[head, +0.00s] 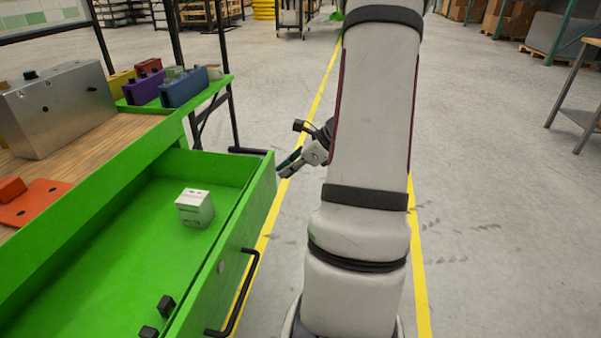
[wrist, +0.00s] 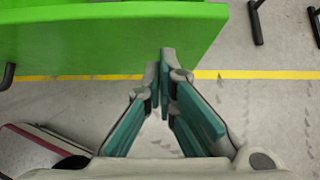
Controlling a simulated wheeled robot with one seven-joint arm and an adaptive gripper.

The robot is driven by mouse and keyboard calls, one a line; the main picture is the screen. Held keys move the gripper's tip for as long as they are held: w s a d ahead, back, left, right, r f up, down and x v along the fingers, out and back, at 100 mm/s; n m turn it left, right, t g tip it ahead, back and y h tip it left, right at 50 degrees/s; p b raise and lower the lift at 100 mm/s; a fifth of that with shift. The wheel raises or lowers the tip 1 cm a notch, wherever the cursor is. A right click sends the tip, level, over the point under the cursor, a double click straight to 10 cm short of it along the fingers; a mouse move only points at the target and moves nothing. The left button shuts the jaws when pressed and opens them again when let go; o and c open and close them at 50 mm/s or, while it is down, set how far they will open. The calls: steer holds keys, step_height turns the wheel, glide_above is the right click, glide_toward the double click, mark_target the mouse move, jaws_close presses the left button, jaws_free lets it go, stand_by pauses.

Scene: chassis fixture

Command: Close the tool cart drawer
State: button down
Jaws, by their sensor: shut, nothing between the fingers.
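The tool cart drawer (head: 95,270) is bright green and stands pulled out from the cart, its inside in full view in the head view. Its front panel (head: 225,262) faces right and carries a black bar handle (head: 236,305). My gripper (head: 283,170) is beyond the handle, beside the far end of the drawer front. In the wrist view a green panel (wrist: 110,40), which looks like the drawer front, fills the upper left. My gripper's fingertips (wrist: 166,62) meet there, empty, at the panel's lower edge near its right end. I cannot tell if they touch it.
The drawer holds a small white box (head: 195,208) and black blocks (head: 166,305). A metal case (head: 60,108) and an orange plate (head: 32,204) sit on the cart's wooden top (head: 100,150). The concrete floor right of my arm is clear up to a table (head: 580,115).

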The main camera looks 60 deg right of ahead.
steer(key=shift+w+a, duration=0.15)
steer(key=shift+w, duration=0.3)
steer(key=shift+w, duration=0.1)
steer(key=p, duration=0.5)
glide_toward(182, 157)
steer(key=a+f, duration=0.1)
steer(key=w+a+f, duration=0.1)
steer(key=a, duration=0.1)
steer(key=a+f, duration=0.1)
steer(key=a, duration=0.1)
steer(key=shift+w+a+f, duration=0.2)
steer(key=shift+w+f, duration=0.1)
steer(key=shift+f, duration=0.1)
steer(key=shift+w, duration=0.1)
